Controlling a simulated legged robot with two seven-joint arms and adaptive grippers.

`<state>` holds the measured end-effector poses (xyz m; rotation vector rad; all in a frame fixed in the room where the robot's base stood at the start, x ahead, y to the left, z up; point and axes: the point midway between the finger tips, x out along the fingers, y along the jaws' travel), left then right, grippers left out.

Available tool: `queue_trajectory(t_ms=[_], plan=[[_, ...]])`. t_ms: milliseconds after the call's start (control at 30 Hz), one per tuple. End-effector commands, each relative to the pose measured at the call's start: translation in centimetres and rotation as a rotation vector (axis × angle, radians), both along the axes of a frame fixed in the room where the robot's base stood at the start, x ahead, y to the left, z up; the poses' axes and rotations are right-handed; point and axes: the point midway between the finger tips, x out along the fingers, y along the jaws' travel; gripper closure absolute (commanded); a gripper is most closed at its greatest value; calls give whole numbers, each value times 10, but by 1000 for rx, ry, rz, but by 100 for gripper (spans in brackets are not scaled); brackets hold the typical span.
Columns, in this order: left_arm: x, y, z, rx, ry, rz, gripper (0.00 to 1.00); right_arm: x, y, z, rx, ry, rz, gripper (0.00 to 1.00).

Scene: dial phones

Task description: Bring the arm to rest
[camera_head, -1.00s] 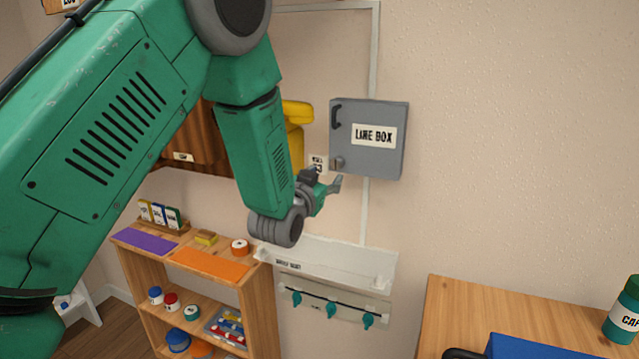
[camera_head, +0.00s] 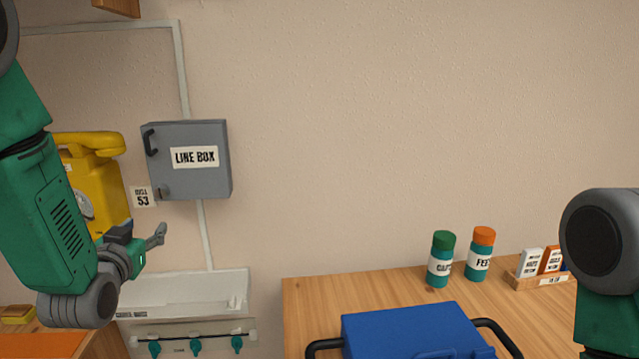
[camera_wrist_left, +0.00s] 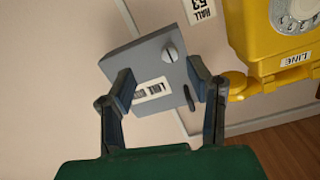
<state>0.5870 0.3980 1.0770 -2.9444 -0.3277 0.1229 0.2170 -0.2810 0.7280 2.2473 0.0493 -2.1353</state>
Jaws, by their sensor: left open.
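My left arm comes in from the left in the head view. Its gripper (camera_head: 150,245) is in front of the wall, below the line box and right of the yellow phone. In the left wrist view the two fingers of the left gripper (camera_wrist_left: 165,92) are spread apart with nothing held between them. The grey line box (camera_head: 190,160) hangs shut on the wall; it also shows beyond the fingers in the left wrist view (camera_wrist_left: 152,62). Part of my right arm shows at the right edge of the head view, but its gripper does not.
A yellow dial phone (camera_head: 95,180) is on the wall at left, partly hidden by my arm. A white shelf (camera_head: 190,292) with teal hooks is below. A wooden table (camera_head: 310,300) holds a blue case (camera_head: 415,330), a green-capped bottle (camera_head: 441,260) and an orange-capped bottle (camera_head: 480,255).

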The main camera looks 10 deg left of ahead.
Motion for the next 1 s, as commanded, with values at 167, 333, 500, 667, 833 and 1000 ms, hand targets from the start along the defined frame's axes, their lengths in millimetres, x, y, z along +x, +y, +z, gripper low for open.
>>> queue_trajectory(t_ms=[167,333,500,667,833,1000], plan=[[-35,-24,-104,-57,267,-33,54,0,0,-5,0,1,0,60],[-105,-54,-212,-125,593,-61,54,-1,0,-9,0,1,0,60],[-201,-82,-297,-186,926,-77,54,-1,0,-13,0,1,0,60],[-293,-102,-345,-231,1204,-80,54,0,0,-16,0,1,0,60],[-356,-114,-364,-257,1385,-81,54,0,0,-17,0,1,0,60],[-372,-117,-367,-264,1432,-79,54,0,0,-18,0,1,0,60]])
